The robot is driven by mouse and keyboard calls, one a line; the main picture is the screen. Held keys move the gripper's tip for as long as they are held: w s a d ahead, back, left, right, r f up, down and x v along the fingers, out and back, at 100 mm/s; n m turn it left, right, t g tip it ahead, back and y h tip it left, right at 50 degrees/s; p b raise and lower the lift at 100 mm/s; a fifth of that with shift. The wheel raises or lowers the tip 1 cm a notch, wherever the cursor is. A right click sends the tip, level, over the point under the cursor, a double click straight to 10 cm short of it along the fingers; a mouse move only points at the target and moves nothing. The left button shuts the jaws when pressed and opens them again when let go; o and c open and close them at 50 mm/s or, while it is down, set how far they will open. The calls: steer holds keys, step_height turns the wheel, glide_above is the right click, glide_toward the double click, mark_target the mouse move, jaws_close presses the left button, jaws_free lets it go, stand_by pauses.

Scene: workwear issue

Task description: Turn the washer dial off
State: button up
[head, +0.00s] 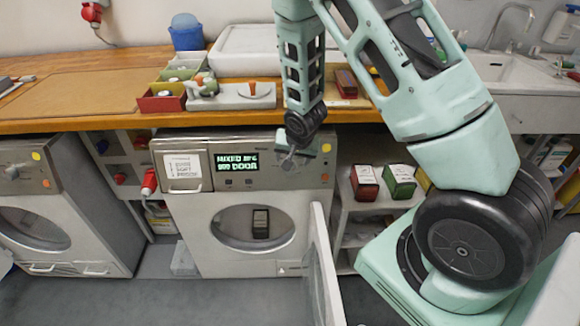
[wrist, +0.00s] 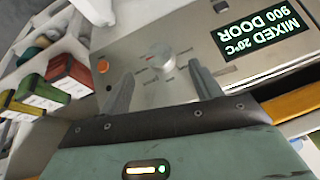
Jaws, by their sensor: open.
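The washer (head: 190,225) stands under the wooden counter, its round door (head: 322,275) swung open to the right. Its lit display (head: 237,162) reads MIXED 20°C 900 DOOR in the wrist view (wrist: 258,37). The silver washer dial (wrist: 162,57) sits on the grey panel, right of the display in the head view. My gripper (head: 297,158) is in front of the panel and hides much of the dial there. In the wrist view my gripper (wrist: 160,72) is open, its fingers on either side of the dial, with no clear contact. The dial's exact setting cannot be told.
An orange button (wrist: 102,66) is beside the dial. A shelf with red (head: 365,182) and green (head: 399,181) boxes stands right of the washer. Another machine (head: 60,215) is at left. A dark item (head: 261,223) shows in the washer's doorway.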

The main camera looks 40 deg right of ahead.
mark_target(290, 172)
steer(key=x, duration=0.6)
steer(key=c, duration=1)
